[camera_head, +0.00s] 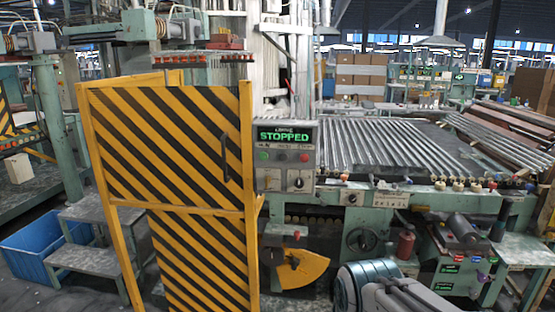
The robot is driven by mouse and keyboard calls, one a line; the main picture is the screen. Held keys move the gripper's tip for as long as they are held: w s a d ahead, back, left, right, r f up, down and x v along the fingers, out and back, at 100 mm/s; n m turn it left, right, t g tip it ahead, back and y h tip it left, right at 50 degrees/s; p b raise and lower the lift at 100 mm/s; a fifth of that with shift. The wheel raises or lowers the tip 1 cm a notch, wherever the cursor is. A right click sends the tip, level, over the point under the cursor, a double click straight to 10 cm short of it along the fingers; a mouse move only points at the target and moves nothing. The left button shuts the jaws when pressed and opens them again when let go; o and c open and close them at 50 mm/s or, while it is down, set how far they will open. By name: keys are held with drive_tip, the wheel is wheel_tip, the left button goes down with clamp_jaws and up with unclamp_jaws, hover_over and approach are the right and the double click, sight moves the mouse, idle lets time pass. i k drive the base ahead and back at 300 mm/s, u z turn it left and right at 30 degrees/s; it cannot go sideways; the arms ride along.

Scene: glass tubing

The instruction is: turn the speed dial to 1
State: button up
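A grey control box (268,159) stands just right of the striped door. Its black display (285,135) reads "STOPPED" in green. Below the display are a green button (264,156), a red button (304,157) and a dark round knob (298,183) with a pale pointer mark. Another small dark knob (352,199) sits on the front rail of the roller table. The markings around both knobs are too small to read, so I cannot tell which is the speed dial or its setting. Part of my arm shows at the bottom edge, but my gripper is not in view.
A yellow-and-black striped door (185,160) stands left of the control box. A roller table (385,145) extends right. A handwheel (362,240) and a yellow fan-shaped plate (301,269) are below. Steps (85,262) and a blue bin (35,245) are at left.

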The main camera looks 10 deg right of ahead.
sight(299, 183)
drive_tip(key=z, duration=0.05)
drive_tip(key=k, duration=1)
drive_tip(key=u, duration=1)
drive_tip(key=i, duration=0.7)
drive_tip(key=z, duration=0.55)
drive_tip(key=i, duration=0.9)
drive_tip(key=z, duration=0.9)
